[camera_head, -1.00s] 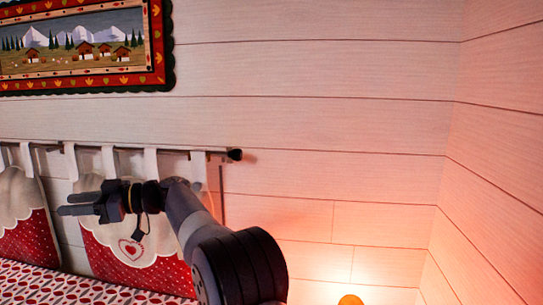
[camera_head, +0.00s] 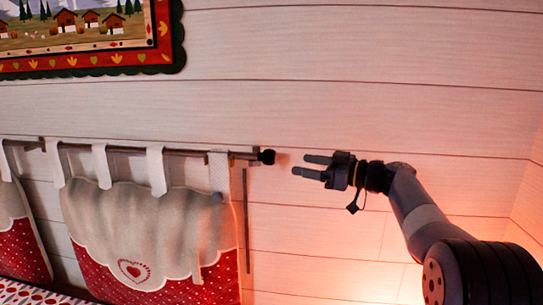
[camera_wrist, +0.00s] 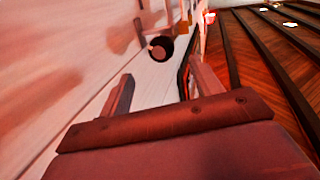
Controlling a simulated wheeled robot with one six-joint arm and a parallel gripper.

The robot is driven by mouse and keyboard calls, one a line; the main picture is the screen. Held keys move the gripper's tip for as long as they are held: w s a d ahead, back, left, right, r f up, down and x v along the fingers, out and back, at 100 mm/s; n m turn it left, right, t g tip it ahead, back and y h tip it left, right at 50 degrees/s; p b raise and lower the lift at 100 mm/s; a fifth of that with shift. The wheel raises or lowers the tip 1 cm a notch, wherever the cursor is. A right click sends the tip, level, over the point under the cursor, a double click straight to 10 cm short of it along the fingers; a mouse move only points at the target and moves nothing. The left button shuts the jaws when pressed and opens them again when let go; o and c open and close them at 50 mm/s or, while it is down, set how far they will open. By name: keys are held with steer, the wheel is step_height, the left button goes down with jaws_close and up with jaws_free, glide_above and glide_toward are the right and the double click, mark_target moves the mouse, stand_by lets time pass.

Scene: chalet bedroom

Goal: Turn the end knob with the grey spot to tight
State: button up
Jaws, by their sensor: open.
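The dark round end knob (camera_head: 267,156) sits on the right end of a thin rod (camera_head: 130,150) along the wall. In the wrist view the knob (camera_wrist: 165,45) shows end-on, with a small pale spot on its left side, ahead of my fingertips. My gripper (camera_head: 300,165) is open and empty, just right of the knob in the head view, its fingers pointing left towards it. A gap remains between the fingertips and the knob. In the wrist view my two fingers (camera_wrist: 161,70) are spread, with the knob beyond and between them.
White tabs hang a cream and red heart cushion (camera_head: 140,235) from the rod, left of the knob. A framed chalet picture (camera_head: 90,65) hangs above. The planked wall (camera_head: 350,60) runs close behind the rod. The space right of the knob is clear apart from my arm.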

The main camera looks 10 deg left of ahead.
mark_target(267, 157)
steer(key=p+x, duration=0.3)
steer(key=x, duration=0.6)
steer(key=shift+a+r+p, duration=0.15)
steer(key=shift+a+p, duration=0.05)
steer(key=shift+p, duration=0.2)
steer(key=shift+c, duration=0.4)
steer(key=c, duration=0.9)
